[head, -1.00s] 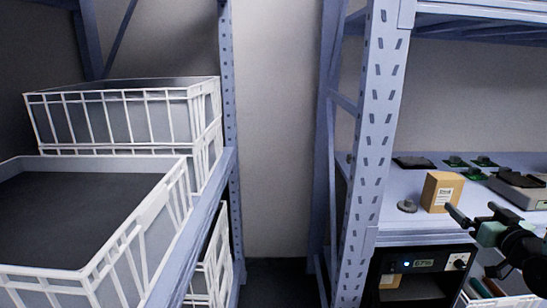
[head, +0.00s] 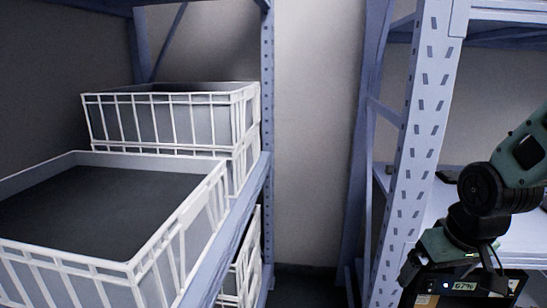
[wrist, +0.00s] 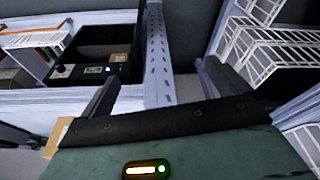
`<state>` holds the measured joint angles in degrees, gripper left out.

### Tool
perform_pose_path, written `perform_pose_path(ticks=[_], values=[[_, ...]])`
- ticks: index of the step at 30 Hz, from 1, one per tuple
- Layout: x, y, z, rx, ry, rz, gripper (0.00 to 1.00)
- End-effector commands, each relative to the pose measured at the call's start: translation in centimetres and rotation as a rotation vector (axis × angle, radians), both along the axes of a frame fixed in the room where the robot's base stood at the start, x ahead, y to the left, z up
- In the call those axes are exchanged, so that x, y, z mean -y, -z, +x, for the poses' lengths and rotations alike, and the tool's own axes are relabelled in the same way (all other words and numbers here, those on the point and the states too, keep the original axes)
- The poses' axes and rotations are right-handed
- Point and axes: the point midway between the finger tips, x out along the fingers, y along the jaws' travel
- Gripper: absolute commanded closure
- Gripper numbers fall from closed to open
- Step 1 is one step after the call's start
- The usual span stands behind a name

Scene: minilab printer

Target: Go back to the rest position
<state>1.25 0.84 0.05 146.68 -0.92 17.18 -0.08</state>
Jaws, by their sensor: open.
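My gripper (wrist: 160,84) shows in the wrist view with its two dark fingers spread wide apart. Nothing is held between them; the blue shelf post and floor show beyond. In the head view my gripper (head: 450,272) hangs low at the right, in front of the right rack. My arm bends down from the right edge.
White wire baskets with grey liners (head: 200,215) stand on the left rack. The right rack's perforated post (head: 418,130) is close to my gripper. A pale shelf (head: 435,205) lies behind my arm. A narrow gap with bare wall (head: 318,140) separates the racks.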

Motion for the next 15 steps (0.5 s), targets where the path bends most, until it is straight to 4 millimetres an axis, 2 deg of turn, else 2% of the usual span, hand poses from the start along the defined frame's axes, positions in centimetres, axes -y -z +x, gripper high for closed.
perform_pose_path(ticks=[1, 3, 6, 9, 15], values=[[-1.7, -0.6, -1.3, -0.044, -0.024, 0.015, 0.0], [-5.4, -0.7, -2.2, -0.069, -0.137, 0.019, 0.0], [-9.6, -1.1, -4.3, -0.111, -0.27, 0.019, 0.0], [-13.1, -1.4, -6.8, -0.151, -0.395, 0.011, 0.0], [-18.3, -2.2, -12.8, -0.224, -0.631, -0.02, 0.0]])
